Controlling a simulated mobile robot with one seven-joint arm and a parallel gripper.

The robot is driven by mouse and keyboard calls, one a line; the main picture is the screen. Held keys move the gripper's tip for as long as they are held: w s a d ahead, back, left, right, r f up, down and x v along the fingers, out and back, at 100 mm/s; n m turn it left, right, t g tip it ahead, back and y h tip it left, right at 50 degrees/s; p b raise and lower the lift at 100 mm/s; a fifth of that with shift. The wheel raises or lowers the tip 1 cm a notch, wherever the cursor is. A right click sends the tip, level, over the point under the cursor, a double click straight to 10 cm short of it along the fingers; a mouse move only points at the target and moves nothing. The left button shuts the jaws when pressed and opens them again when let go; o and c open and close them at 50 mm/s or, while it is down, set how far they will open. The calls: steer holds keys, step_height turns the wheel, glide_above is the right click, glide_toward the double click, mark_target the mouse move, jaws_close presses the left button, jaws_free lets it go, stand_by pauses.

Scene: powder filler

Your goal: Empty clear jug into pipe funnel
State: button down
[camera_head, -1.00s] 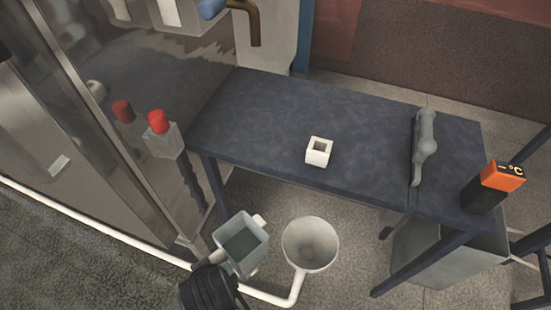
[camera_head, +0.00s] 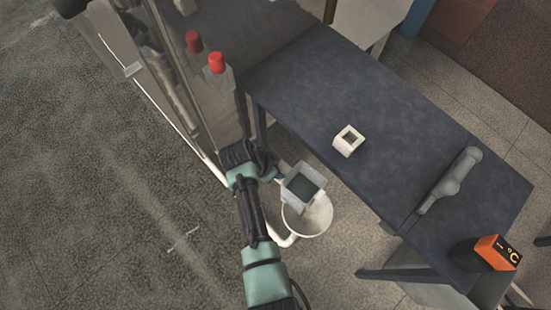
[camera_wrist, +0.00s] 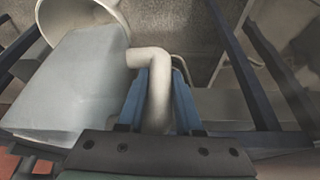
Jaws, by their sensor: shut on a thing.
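The clear jug (camera_head: 302,172), a square greyish see-through vessel, is held above the pipe funnel (camera_head: 321,222) and covers part of its mouth. Its opening faces up toward the head camera, with a dark inside. In the wrist view the jug (camera_wrist: 70,90) is on the left and its pale handle (camera_wrist: 156,95) runs between my blue fingers. My gripper (camera_wrist: 160,78) is shut on this handle. The funnel's round rim (camera_wrist: 127,27) shows behind the jug, top left. In the head view my fingers are mostly hidden at the jug's left side.
A dark blue table (camera_head: 320,90) stands close to the right of the funnel. On it are a small white square container (camera_head: 348,142), a grey tool (camera_head: 450,180) and an orange-black device (camera_head: 497,252). The machine with a red-capped part (camera_head: 216,64) is behind my arm.

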steer(key=shift+w+d+r+m+p, duration=0.1)
steer(key=shift+w+r+m+p, duration=0.3)
steer(key=shift+m, duration=0.2)
steer(key=shift+r, duration=0.1)
step_height(320, 180, up, 2)
steer(key=t+y+p, duration=0.1)
steer(key=p, duration=0.2)
steer(key=shift+m, duration=0.3)
steer(key=r+t+y, duration=0.2)
steer(key=r+m+t+p, duration=0.1)
steer(key=t, duration=0.1)
steer(key=shift+w+a+y, duration=0.25)
steer(key=shift+y, duration=0.15)
steer(key=shift+r+t+b, duration=0.1)
steer(key=shift+t+b, duration=0.2)
steer(key=shift+b, duration=0.15)
steer(key=t+y+b, duration=0.1)
steer(key=b, duration=0.1)
steer(key=r+t+b, duration=0.1)
steer(key=b, duration=0.2)
steer(key=shift+s+d+r+m+y, duration=0.1)
steer(key=shift+s+d+m+y, duration=0.2)
steer(key=shift+s+d+y, duration=0.1)
steer(key=shift+b, duration=0.35)
